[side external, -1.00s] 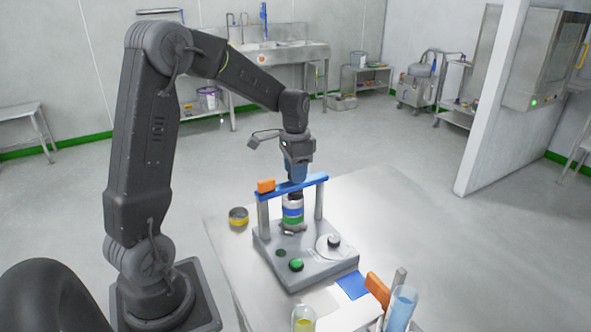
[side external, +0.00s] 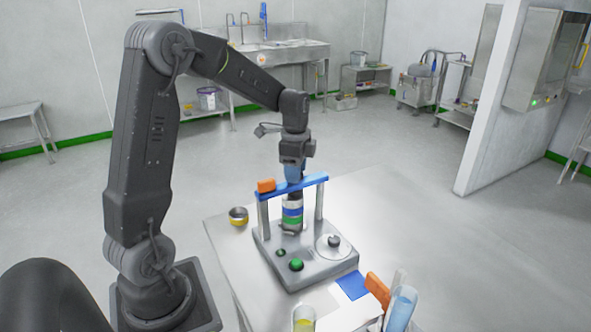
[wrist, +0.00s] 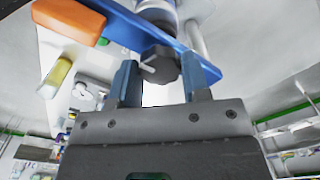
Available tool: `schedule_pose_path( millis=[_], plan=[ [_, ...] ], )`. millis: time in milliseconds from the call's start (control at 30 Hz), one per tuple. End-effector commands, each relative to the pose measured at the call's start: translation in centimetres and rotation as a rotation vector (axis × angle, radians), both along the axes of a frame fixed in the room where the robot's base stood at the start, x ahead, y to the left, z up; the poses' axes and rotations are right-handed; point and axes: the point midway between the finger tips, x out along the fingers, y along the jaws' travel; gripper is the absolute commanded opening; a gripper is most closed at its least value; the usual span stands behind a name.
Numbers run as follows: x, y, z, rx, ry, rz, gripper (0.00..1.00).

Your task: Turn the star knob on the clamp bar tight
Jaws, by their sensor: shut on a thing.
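The blue clamp bar (side external: 312,181) lies across two grey posts over a banded white, blue and green cylinder (side external: 292,214). In the wrist view the dark star knob (wrist: 161,65), with a white mark on it, sits at the bar (wrist: 133,32). My gripper (side external: 295,179) points down at the middle of the bar. The knob is hidden behind the fingers in the side view.
An orange block (side external: 266,185) sits at the bar's left end. The grey base plate (side external: 318,272) carries a green button (side external: 297,265) and a round dial (side external: 334,246). Tubes (side external: 400,308) stand at the front right.

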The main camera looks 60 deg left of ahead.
Motion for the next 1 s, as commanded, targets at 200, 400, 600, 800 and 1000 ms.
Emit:
schedule_pose_path(
  millis=[200, 400, 600, 800, 1000],
  plan=[
    [-0.04, 0.01, 0.07, 0.001, 0.001, -0.013, 0.19],
    [-0.04, -0.01, 0.06, 0.001, 0.001, -0.013, 0.19],
    [-0.03, -0.01, 0.04, 0.001, 0.001, -0.013, 0.56],
    [-0.01, 0.0, 0.02, 0.0, 0.0, -0.012, 0.68],
    [0.01, 0.01, 0.17, 0.001, -0.001, -0.011, 0.68]
  ],
)
